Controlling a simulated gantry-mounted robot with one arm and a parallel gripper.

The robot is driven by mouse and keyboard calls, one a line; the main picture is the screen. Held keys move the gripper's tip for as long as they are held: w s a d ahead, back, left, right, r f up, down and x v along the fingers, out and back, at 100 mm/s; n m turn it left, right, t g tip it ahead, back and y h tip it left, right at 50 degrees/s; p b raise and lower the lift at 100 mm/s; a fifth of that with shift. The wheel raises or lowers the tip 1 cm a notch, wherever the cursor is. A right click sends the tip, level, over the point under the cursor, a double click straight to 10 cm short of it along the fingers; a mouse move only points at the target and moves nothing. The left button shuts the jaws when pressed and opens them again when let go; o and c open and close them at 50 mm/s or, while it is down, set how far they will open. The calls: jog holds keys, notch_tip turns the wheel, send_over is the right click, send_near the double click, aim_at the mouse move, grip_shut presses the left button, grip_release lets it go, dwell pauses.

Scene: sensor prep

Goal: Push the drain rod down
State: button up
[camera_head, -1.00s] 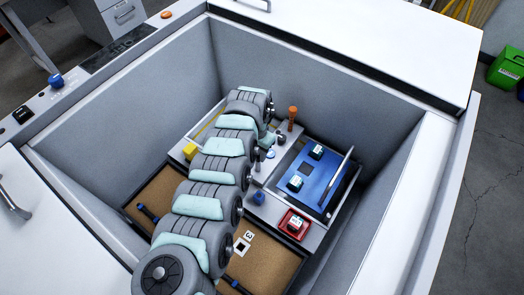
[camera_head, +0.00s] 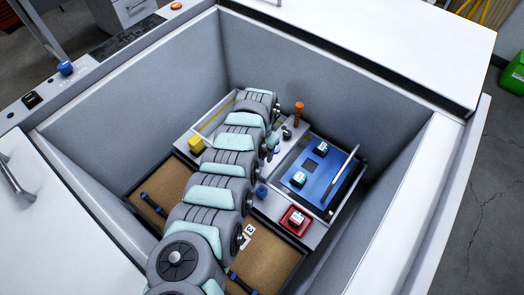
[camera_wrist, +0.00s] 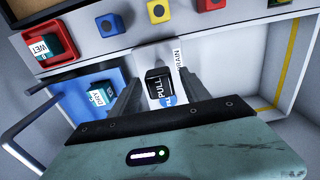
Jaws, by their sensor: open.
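In the wrist view a black block marked PULL (camera_wrist: 158,82) stands beside a white DRAIN label (camera_wrist: 179,62) and a blue FILL label (camera_wrist: 167,101). My gripper (camera_wrist: 160,78) is open, with one finger on each side of the block. Whether either finger touches it I cannot tell. In the head view an orange-topped rod (camera_head: 298,108) stands upright at the back, right of my arm's end. I cannot tell which of these is the drain rod. My arm hides the gripper in the head view.
A blue tray (camera_head: 327,186) with small sensor blocks and a slanted bar lies right of my arm. A red tray (camera_head: 289,230) sits nearer. A yellow block (camera_head: 196,143) is at left. Grey walls (camera_head: 150,110) enclose the workspace.

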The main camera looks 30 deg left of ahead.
notch_tip(320, 180, up, 11)
jog(key=p, duration=0.5)
jog(key=shift+f, duration=0.1)
dwell(0.3)
